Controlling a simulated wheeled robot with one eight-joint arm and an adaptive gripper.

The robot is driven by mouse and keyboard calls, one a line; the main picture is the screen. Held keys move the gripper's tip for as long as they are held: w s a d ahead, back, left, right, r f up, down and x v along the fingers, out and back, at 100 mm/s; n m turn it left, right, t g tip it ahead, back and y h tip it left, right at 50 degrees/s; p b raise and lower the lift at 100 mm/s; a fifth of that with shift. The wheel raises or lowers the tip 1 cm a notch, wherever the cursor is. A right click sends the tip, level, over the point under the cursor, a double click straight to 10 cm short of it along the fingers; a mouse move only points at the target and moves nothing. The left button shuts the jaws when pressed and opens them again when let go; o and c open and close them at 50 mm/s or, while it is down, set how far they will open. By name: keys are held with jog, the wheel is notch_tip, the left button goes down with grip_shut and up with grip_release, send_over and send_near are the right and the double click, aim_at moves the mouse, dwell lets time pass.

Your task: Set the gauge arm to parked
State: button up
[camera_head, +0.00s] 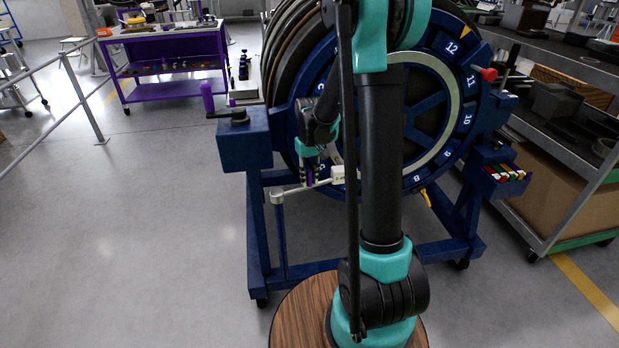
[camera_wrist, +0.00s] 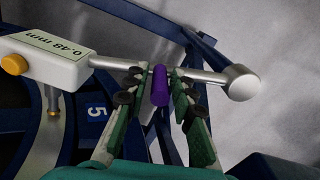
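The gauge arm is a silver rod (camera_wrist: 205,75) with a white gauge body (camera_wrist: 45,58) labelled "0.48 mm" at one end and a rounded silver pivot (camera_wrist: 240,83) at the other. In the head view the white body (camera_head: 338,174) is at the right and the pivot (camera_head: 277,197) at the left, beside the blue frame's post. The rod lies nearly level across the wheel's lower left. A purple grip (camera_wrist: 160,86) stands out from the rod. My gripper (camera_wrist: 161,76) has one finger on each side of the grip, with narrow gaps seemingly visible. In the head view the gripper (camera_head: 309,172) is partly hidden by its own links.
The large blue wheel (camera_head: 466,120) with numbered slots stands in a blue frame (camera_head: 257,240). A small bin (camera_head: 505,173) and a grey shelf cart (camera_head: 575,140) are on the right. A purple workbench (camera_head: 170,92) stands at the back left. The left floor is clear.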

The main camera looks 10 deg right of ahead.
grip_shut()
jog(key=shift+s, duration=0.1)
